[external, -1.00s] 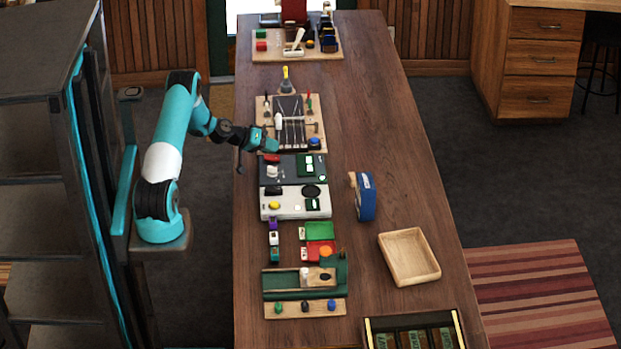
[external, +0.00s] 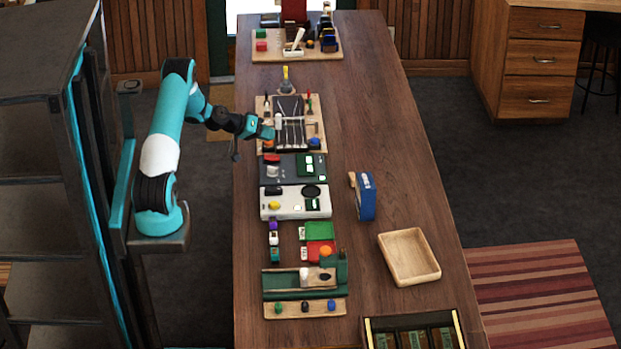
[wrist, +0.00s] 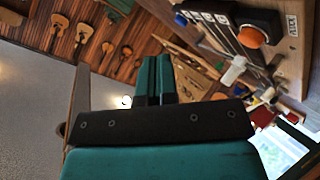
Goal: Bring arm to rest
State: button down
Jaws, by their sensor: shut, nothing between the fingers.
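My gripper (external: 268,133) is at the end of my teal and black arm, over the left edge of the long wooden bench (external: 365,130). Its teal fingers (wrist: 154,80) are together in the wrist view, with nothing between them. In the external view it is beside the left edge of the board with a stringed neck piece (external: 291,132). An orange knob (wrist: 250,36) and a white part (wrist: 233,70) on that board show near the fingers in the wrist view. My gripper appears to be above the board and clear of it.
A grey panel (external: 268,182) and a white panel (external: 270,209) lie in front of the board. A blue tape-like dispenser (external: 366,198) and an empty wooden tray (external: 433,263) stand to the right. The bench's right side is mostly bare. A dark shelf (external: 40,140) stands left of my arm.

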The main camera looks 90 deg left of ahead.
jog(key=w+d+r+m+g+h+b, duration=0.1)
jog(key=w+d+r+m+g, duration=0.2)
jog(key=d, duration=0.6)
jog(key=w+d+r+m+g+b, duration=0.1)
jog(key=d+r+g, duration=0.3)
jog(key=d, duration=0.6)
jog(key=s+d+r+g+y+b, duration=0.1)
jog(key=s+d+r+g, duration=0.1)
jog(key=s+d, duration=0.4)
jog(key=s+d+r+g+y+b, duration=0.1)
jog(key=s+d+r+g+y, duration=0.1)
jog(key=s+d, duration=0.4)
jog(key=s+r+g, duration=0.1)
jog(key=s+r, duration=0.1)
jog(key=s, duration=0.3)
jog(key=shift+d+r, duration=0.2)
jog(key=shift+r, duration=0.05)
